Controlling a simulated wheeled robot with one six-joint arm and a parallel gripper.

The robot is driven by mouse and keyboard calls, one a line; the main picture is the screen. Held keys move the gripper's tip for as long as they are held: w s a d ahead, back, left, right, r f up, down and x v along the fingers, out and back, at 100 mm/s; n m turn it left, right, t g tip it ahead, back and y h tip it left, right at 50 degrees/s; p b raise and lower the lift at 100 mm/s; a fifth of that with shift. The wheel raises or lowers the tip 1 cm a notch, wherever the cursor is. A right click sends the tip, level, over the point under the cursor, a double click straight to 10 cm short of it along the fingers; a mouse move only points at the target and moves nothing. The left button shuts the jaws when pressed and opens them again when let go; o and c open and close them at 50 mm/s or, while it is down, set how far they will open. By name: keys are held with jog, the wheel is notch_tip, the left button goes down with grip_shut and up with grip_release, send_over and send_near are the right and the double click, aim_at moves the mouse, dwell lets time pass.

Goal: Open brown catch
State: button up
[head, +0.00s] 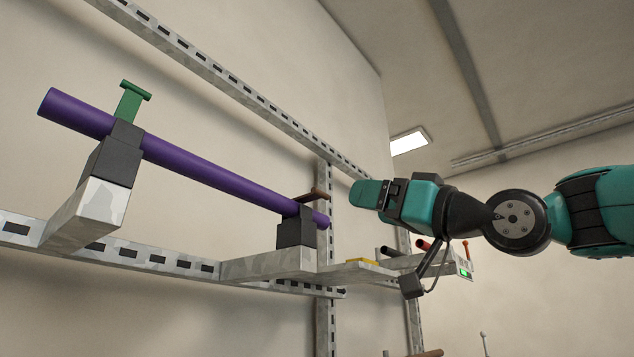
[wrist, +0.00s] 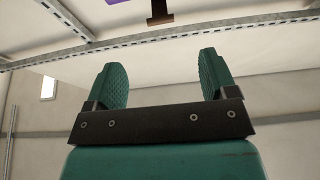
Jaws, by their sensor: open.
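The brown catch (head: 312,195) sits on top of the right dark clamp block (head: 296,232), over the purple pipe (head: 200,167) near its right end. In the wrist view the brown catch (wrist: 160,13) shows as a small T shape at the top edge, with a bit of the purple pipe (wrist: 118,2) to its left. My gripper (head: 364,193) is to the right of the catch, apart from it. In the wrist view my gripper (wrist: 163,72) has its two teal fingers spread with nothing between them. The catch lies beyond the fingertips, partly cut off by the frame.
A green catch (head: 130,102) stands up on the left clamp block (head: 112,158). Slotted metal rails (head: 190,266) and brackets carry the clamps along the wall. Below my gripper is a shelf with a yellow item (head: 362,262) and a small box with a green light (head: 464,272).

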aim_at(323, 193)
jog(key=p+x, duration=0.6)
jog(key=x, duration=0.5)
jog(key=shift+r+p, duration=0.15)
jog(key=shift+p, duration=0.25)
jog(key=shift+w+a+r+p, duration=0.1)
jog(key=shift+w+a+p, duration=0.35)
jog(key=shift+a, duration=0.2)
jog(key=c, duration=1.2)
jog(key=shift+c, duration=0.2)
